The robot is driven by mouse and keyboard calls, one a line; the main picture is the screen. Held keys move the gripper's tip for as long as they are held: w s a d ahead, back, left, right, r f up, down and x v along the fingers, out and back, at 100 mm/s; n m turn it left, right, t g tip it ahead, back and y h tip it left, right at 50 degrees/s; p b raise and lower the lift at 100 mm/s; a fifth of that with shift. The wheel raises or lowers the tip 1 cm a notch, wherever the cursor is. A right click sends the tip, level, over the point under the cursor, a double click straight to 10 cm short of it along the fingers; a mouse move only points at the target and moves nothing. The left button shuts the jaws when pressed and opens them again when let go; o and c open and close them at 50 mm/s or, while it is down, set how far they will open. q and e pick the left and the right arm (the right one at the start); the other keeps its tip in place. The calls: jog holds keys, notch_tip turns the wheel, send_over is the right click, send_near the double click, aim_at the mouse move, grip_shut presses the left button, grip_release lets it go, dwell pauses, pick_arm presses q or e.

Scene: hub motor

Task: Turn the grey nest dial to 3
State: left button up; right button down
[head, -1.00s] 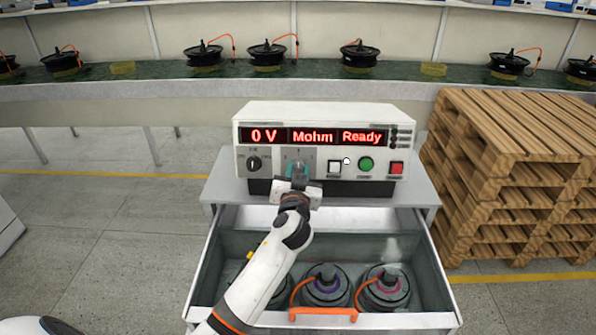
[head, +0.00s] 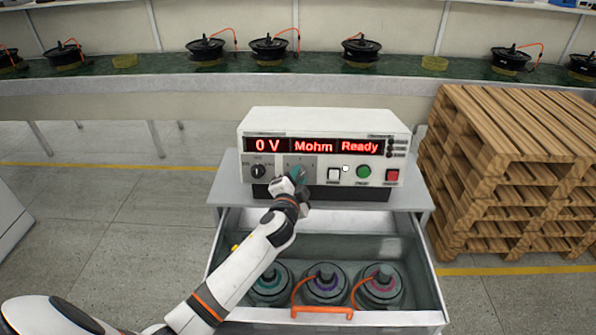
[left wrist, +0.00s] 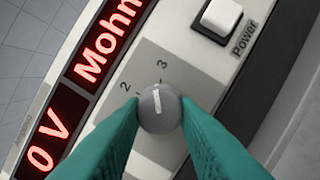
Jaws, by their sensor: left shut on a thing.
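The grey nest dial (left wrist: 160,110) sits on a grey plate on the tester's front, with the numbers 2 and 3 beside it. Its white mark points up in the left wrist view, close to the tick under the 3. My left gripper (head: 297,174) has teal fingers, also seen in the left wrist view (left wrist: 160,118), shut on the dial from either side. In the head view the gripper hides the dial. The tester (head: 325,121) reads "0 V", "Mohm" and "Ready". My right gripper is not in view.
A second, black dial (head: 258,171) is left of the gripper; a white Power button (head: 334,175), green button (head: 364,172) and red button (head: 392,175) are to the right. Below, an open drawer (head: 432,285) holds motors. Wooden pallets (head: 505,170) stand at the right.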

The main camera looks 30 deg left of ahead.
pick_arm(q)
jog(key=shift+m+h+p, duration=0.3)
jog(key=shift+m+p, duration=0.45)
jog(key=shift+m, duration=0.35)
jog(key=o, duration=1)
jog(key=shift+c, duration=0.2)
jog(key=b+v, duration=0.2)
jog(key=v, duration=1)
jog(key=shift+r, duration=0.2)
